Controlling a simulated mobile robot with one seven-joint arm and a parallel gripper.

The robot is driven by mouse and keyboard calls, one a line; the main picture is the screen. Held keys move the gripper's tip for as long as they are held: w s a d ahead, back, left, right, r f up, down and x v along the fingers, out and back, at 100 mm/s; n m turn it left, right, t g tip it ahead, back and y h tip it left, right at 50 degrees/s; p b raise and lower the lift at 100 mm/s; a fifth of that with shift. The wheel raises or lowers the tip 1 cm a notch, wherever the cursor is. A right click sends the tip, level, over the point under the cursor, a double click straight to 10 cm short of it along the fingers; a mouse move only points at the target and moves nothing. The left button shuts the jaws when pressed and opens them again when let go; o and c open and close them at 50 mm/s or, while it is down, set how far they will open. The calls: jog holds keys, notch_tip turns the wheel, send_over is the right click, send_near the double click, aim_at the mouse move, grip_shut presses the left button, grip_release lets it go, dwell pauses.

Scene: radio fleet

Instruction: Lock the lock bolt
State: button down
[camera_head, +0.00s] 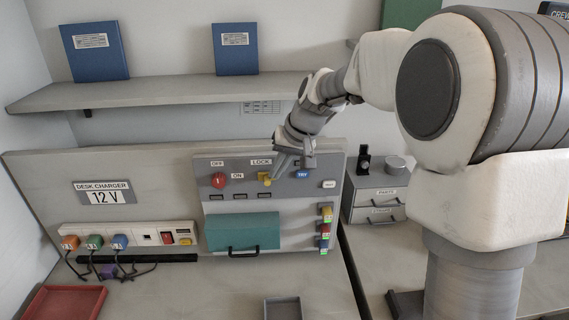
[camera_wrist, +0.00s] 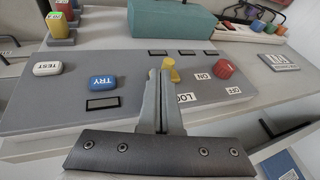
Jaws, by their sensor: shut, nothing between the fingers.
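The lock bolt is a small yellow knob (camera_head: 264,178) on the grey panel, under the LOCK label. In the wrist view, which looks at the panel upside down, the yellow knob (camera_wrist: 171,68) shows just beside my fingertips. My gripper (camera_head: 274,177) is shut and empty, with its fingers reaching down to the panel at the right side of the knob. In the wrist view my gripper (camera_wrist: 160,72) has its fingers pressed together. I cannot tell whether a finger touches the knob.
A red knob (camera_head: 219,180) sits left of the bolt. A blue TRY button (camera_head: 303,174) and a white TEST button (camera_head: 329,184) are to the right. A teal cover (camera_head: 243,231) lies below. A shelf (camera_head: 170,94) with blue binders is above.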

jog(key=a, duration=0.3)
jog(key=shift+a, duration=0.3)
dwell(0.4)
